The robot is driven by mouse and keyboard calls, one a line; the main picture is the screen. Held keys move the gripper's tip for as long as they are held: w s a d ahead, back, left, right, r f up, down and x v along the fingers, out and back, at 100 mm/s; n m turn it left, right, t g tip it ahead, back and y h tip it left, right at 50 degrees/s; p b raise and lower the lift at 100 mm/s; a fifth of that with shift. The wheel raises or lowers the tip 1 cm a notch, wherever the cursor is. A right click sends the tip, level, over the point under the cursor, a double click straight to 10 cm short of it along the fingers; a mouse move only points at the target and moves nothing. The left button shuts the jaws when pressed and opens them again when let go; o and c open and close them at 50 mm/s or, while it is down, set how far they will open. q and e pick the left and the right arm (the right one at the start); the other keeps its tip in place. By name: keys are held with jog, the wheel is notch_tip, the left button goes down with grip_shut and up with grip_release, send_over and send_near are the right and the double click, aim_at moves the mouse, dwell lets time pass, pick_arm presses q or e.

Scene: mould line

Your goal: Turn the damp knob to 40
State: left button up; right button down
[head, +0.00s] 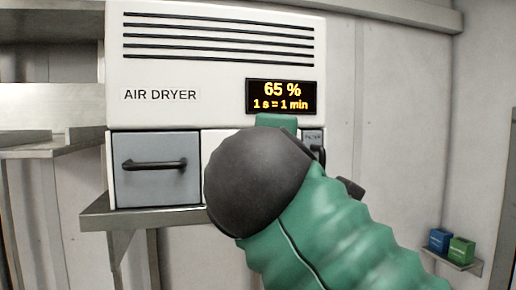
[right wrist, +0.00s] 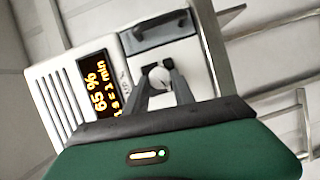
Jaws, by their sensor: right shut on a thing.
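The white air dryer (head: 215,75) stands in the middle of the head view, and its display (head: 281,97) reads 65 % and "1 s = 1 min". My right arm hides the knob in the head view. In the right wrist view a small pale round knob (right wrist: 158,78) sits on the white front panel. My right gripper (right wrist: 159,68) is shut on it, with one dark finger on each side. The display (right wrist: 97,84) also shows there, tilted. Knob markings cannot be made out. My left gripper is out of view.
A grey drawer (head: 157,182) with a dark handle is at the dryer's lower left. A small filter compartment (head: 314,138) is partly hidden behind my right arm. A metal shelf (head: 100,215) carries the dryer. Blue (head: 439,239) and green (head: 461,250) boxes sit at lower right.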

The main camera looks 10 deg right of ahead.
jog(key=shift+d+f+m+g+y, duration=0.1)
jog(key=shift+m+g+y, duration=0.4)
jog(key=shift+m, duration=0.7)
jog(key=shift+f+m+g+y, duration=0.1)
jog(key=shift+m+g+y, duration=0.35)
jog(key=shift+m, duration=0.75)
jog(key=c, duration=1.1)
grip_release()
jog(key=shift+d, duration=0.1)
jog(key=shift+w+d+r, duration=0.1)
jog(key=shift+d+r, duration=0.1)
